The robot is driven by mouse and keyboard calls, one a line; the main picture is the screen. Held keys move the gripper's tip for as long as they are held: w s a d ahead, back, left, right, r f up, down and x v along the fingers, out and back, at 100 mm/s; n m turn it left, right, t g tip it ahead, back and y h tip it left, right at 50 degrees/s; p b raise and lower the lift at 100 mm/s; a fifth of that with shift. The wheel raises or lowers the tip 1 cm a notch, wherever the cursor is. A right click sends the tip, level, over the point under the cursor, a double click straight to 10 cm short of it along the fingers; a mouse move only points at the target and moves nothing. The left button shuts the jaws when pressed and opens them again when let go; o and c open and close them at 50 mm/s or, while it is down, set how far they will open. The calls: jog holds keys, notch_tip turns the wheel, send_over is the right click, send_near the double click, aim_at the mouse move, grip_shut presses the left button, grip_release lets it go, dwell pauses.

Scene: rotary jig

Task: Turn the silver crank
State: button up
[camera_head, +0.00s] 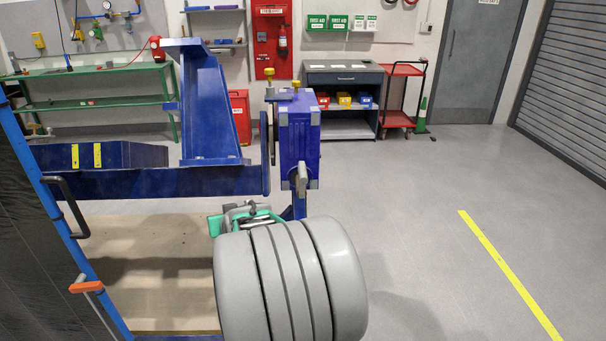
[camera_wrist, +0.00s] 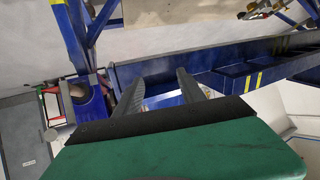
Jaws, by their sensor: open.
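The silver crank (camera_head: 301,180) is on the lower front of the blue gearbox (camera_head: 299,140), at the right end of the blue jig frame in the head view. My gripper shows in the wrist view with its two dark fingers (camera_wrist: 160,83) spread apart and nothing between them. In the head view the green and grey wrist end is low and left of the crank, apart from it, partly hidden behind my grey arm link. The fingertips are hidden there.
The blue jig beam (camera_head: 150,183) runs left from the gearbox, with a tall blue bracket (camera_head: 207,110) on it. A wooden board (camera_head: 150,265) lies below. A dark screen with a blue post (camera_head: 75,225) stands at the near left. The floor to the right is clear.

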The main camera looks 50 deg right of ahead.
jog(key=s+d+f+m+h, duration=0.1)
jog(key=s+d+m+h, duration=0.2)
jog(key=d, duration=0.9)
jog(key=m+t+h, duration=0.1)
jog(key=m+h, duration=0.2)
jog(key=h, duration=0.3)
send_near(303, 171)
jog(key=w+d, duration=0.1)
jog(key=w+d+f, duration=0.1)
jog(key=w+d, duration=0.1)
jog(key=d, duration=0.1)
jog(key=shift+f, duration=0.25)
jog(key=p+x, duration=0.1)
jog(key=x, duration=0.6)
jog(key=shift+a, duration=0.15)
jog(key=shift+w+d, duration=0.3)
grip_shut()
